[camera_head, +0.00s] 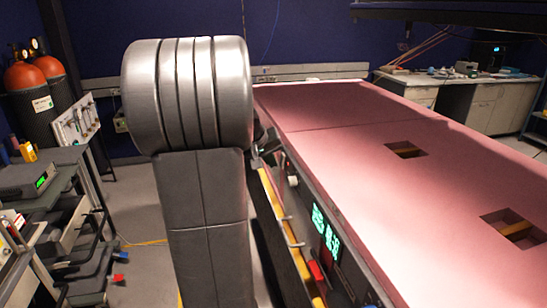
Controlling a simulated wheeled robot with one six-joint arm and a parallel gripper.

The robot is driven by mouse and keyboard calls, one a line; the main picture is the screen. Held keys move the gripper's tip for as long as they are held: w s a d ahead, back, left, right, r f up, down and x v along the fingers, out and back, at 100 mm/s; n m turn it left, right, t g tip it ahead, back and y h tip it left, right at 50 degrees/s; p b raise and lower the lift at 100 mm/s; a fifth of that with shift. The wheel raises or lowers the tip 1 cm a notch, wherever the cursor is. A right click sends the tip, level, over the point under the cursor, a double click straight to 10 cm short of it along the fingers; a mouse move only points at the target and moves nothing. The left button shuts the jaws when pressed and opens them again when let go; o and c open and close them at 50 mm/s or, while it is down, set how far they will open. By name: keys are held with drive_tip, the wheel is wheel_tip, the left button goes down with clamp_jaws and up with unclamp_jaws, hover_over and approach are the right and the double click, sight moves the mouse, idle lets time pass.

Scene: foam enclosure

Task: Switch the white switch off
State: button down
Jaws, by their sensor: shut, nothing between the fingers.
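A small pale knob-like part (293,181) sits on the near side panel of the pink-topped enclosure (350,140). I cannot tell whether it is the white switch, and no on or off position can be read. My large grey arm link stands upright at centre left and hides what is behind it. A small dark part shows at its right edge near the enclosure's side, but I cannot make out what it is. My gripper's fingers are not visible.
Green lit displays (326,229) and a red part (316,271) are on the side panel, beside a yellow rail (275,205). Two square openings (406,150) cut the pink top. A cluttered bench (40,200) and red-topped cylinders (40,85) stand left.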

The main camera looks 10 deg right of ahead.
drive_tip(key=shift+w+d+f, duration=0.1)
drive_tip(key=shift+d, duration=0.3)
drive_tip(key=shift+f, duration=0.1)
drive_tip(key=shift+d+h+b, duration=0.2)
drive_tip(key=shift+h+b, duration=0.2)
drive_tip(key=shift+b, duration=0.6)
drive_tip(key=shift+r+p, duration=0.5)
drive_tip(key=shift+r, duration=0.35)
